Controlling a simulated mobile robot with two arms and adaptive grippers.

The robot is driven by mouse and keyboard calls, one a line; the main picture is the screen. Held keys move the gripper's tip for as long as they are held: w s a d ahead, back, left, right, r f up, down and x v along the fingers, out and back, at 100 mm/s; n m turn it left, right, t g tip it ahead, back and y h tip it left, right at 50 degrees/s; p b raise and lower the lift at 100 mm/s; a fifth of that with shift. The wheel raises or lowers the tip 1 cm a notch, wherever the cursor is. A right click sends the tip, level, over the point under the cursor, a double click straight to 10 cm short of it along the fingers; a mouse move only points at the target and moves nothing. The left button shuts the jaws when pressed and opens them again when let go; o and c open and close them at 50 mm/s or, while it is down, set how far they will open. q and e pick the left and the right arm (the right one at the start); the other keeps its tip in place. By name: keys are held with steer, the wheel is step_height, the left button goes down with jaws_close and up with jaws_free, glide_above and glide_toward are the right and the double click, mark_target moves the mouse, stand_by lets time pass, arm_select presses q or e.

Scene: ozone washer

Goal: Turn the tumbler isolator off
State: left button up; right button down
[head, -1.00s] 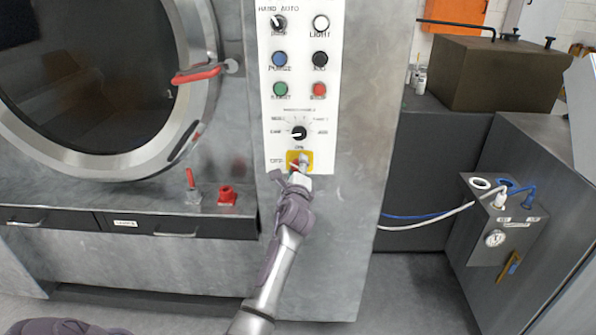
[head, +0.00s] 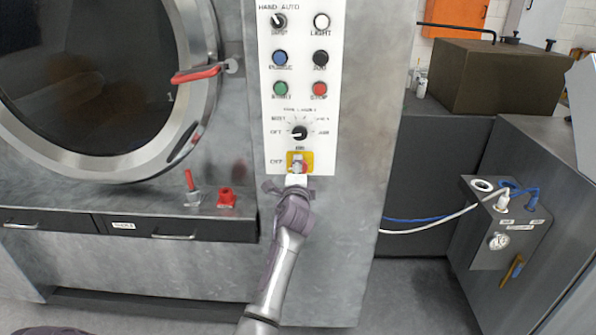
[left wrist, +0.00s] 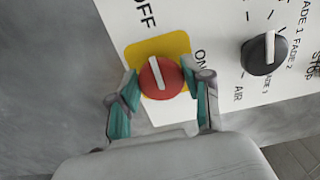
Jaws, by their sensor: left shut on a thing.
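The tumbler isolator is a red round knob (left wrist: 160,78) with a white bar, on a yellow plate (left wrist: 139,50) low on the white control panel. In the left wrist view its white bar points roughly toward the OFF lettering, slightly tilted. The ON lettering is to the right of the plate. My left gripper (left wrist: 163,94) is shut on the knob, with one finger on each side of it. In the head view my left gripper (head: 296,186) reaches up from below and partly hides the yellow plate (head: 308,157). My right gripper is not in view.
A black selector knob (head: 299,132) sits just above the isolator, under several coloured buttons. A round door with a red handle (head: 196,74) is at the left. A red valve (head: 227,196) stands on the ledge. Open floor lies right of the cabinet.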

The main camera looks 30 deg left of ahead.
arm_select(q)
steer(key=shift+f, duration=0.1)
steer(key=o, duration=1.1)
steer(key=shift+s, duration=0.1)
steer(key=v, duration=1.2)
steer(key=shift+a, duration=0.1)
